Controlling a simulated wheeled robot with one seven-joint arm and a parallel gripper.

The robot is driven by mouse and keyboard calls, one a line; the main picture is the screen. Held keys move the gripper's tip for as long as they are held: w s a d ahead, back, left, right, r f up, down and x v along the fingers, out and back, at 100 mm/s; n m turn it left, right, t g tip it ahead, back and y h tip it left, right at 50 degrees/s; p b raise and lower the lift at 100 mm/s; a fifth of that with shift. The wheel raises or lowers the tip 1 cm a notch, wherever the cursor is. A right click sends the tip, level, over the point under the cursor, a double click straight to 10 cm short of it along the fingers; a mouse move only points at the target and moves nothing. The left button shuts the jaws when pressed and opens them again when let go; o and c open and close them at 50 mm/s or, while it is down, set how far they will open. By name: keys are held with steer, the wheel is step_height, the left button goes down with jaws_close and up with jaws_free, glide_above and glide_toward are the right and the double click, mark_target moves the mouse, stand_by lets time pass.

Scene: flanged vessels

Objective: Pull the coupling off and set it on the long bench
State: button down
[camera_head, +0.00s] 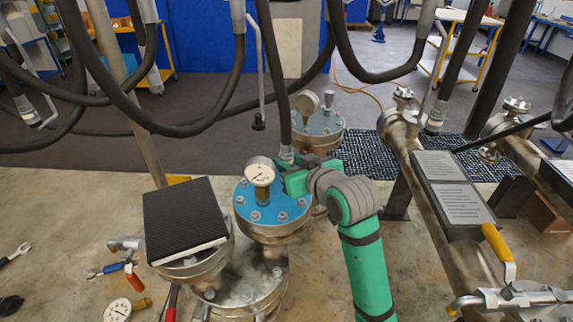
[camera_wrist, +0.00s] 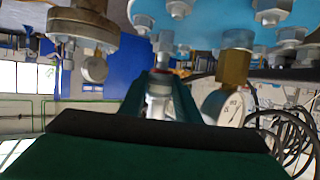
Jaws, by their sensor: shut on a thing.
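My gripper (camera_head: 290,176) is at the blue-topped flanged vessel (camera_head: 272,205), just behind its dial gauge (camera_head: 260,172). It is shut on a silver coupling (camera_head: 287,155) at the lower end of a black hose (camera_head: 271,75) that hangs from above. In the wrist view, the coupling (camera_wrist: 158,98) sits between my gripper's fingers (camera_wrist: 160,103), close to the blue lid (camera_wrist: 215,22). A small fitting with a red ring shows between them. I cannot tell whether the coupling is still seated on it. I cannot tell which surface is the long bench.
A black pad (camera_head: 183,217) lies on a flange left of the vessel. A second blue-topped vessel (camera_head: 320,125) stands behind. Several black hoses hang across the view. Piping with grey plates (camera_head: 452,185) runs along the right. Tools lie on the beige surface (camera_head: 60,220) at left.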

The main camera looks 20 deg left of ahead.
mark_target(289, 153)
steer(key=shift+r, duration=1.45)
